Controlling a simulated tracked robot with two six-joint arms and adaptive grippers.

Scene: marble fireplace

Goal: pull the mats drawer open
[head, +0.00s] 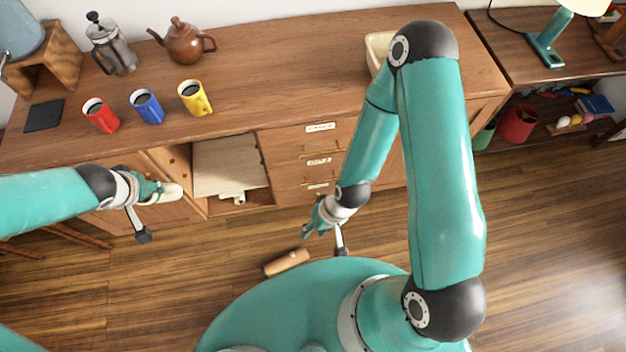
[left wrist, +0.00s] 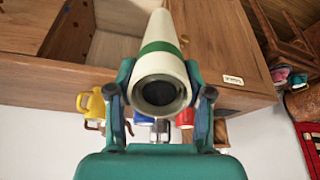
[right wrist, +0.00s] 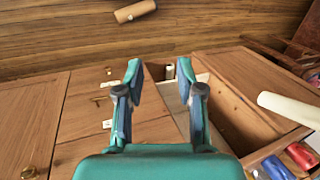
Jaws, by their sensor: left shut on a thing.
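A stack of drawers (head: 290,165) is in the middle of the wooden sideboard, with pale labels and brass handles. The labels are too small to read, so I cannot tell which is the mats drawer. The drawers look closed. They also show in the right wrist view (right wrist: 88,110). My right gripper (head: 312,222) is in front of and below the drawers, touching none; in the right wrist view it is open and empty (right wrist: 158,75). My left gripper (head: 160,190) is shut on a white tube with a green band (left wrist: 160,60), beside the open compartment.
The open compartment (head: 262,195) left of the drawers holds a pale board (head: 225,165). A brown cylinder (head: 287,262) lies on the floor near my base. Red (head: 101,116), blue (head: 147,107) and yellow (head: 194,98) mugs stand on top. Floor to the right is clear.

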